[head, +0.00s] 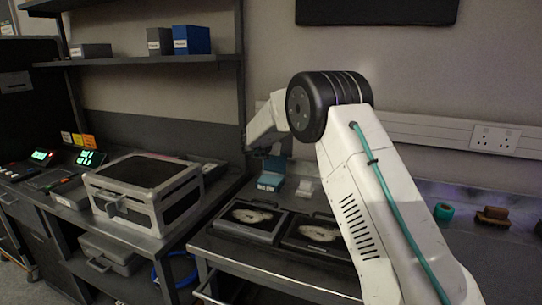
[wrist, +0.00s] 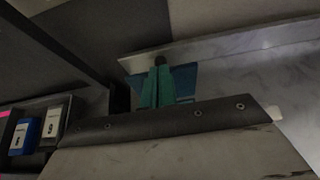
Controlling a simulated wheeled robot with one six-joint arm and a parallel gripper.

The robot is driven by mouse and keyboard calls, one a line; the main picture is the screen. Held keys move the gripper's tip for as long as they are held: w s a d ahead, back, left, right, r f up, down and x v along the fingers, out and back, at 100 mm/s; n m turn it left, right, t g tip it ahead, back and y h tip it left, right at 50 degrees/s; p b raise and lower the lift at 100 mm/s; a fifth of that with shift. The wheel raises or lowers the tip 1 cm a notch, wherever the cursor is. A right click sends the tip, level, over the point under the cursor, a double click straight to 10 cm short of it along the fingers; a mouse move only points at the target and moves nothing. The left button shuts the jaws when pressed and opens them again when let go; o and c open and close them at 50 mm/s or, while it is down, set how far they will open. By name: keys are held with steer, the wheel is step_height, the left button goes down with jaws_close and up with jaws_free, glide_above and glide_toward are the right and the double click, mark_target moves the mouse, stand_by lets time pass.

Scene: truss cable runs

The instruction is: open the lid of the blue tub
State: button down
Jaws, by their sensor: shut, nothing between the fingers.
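The blue tub (head: 269,181) is small, with a pale label on its front, and stands at the back of the bench. A darker blue panel (head: 275,164) rises behind its front and looks like its lid, tilted up. My gripper (head: 264,153) is just above and behind the tub; its fingertips are hard to make out in the head view. In the wrist view my gripper (wrist: 155,87) shows two teal fingers, shut together and empty. A blue surface (wrist: 184,80) shows right behind them; I cannot tell whether they touch it.
A pale tub (head: 305,187) stands just right of the blue tub. Two dark trays (head: 248,222) lie in front. A grey framed case (head: 145,190) is at left, under a shelf (head: 150,60) with labelled boxes. Teal tape (head: 444,211) lies at right.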

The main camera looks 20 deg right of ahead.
steer(key=shift+w+d, duration=0.45)
steer(key=shift+w, duration=0.1)
steer(key=shift+r, duration=0.15)
steer(key=s+a+r, duration=0.1)
steer(key=r, duration=0.5)
steer(key=s+a+r, duration=0.1)
steer(key=s+r, duration=0.1)
steer(key=r, duration=0.4)
steer(key=shift+a+r, duration=0.15)
steer(key=shift+a, duration=0.2)
